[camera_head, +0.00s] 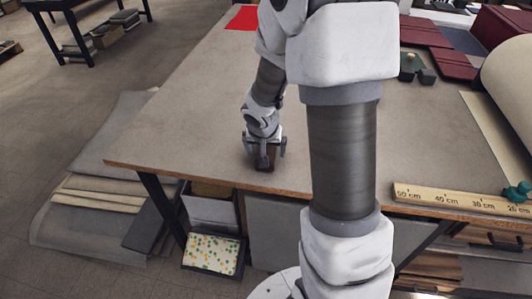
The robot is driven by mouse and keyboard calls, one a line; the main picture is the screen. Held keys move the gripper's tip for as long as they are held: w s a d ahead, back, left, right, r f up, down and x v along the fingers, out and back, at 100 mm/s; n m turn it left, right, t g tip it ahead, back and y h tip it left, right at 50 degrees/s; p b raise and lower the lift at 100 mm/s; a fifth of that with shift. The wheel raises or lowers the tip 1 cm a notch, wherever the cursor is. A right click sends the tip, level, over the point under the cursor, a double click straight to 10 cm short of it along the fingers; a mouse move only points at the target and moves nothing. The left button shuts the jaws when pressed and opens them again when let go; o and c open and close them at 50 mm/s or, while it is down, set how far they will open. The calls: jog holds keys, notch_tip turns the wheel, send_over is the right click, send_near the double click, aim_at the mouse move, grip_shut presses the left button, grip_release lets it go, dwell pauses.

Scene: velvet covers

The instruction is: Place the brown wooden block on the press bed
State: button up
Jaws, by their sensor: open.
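The brown wooden block (264,160) is small and dark, and it stands near the front edge of the work table (200,120). My gripper (264,152) points down over it, with one open finger on each side of the block. Whether the fingers touch the block is too small to tell. My arm hides much of the middle of the table. I cannot make out a press bed in this view.
A wooden ruler (460,199) lies along the front right edge. Dark red covers (440,62), small dark green and grey objects (411,68) and a large pale roll (510,80) are at the right. A red sheet (243,18) lies at the far left. The table left of my gripper is clear.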

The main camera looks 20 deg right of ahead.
jog(key=shift+w+f, duration=0.15)
jog(key=shift+f, duration=0.1)
jog(key=shift+r, duration=0.1)
grip_shut()
dwell(0.3)
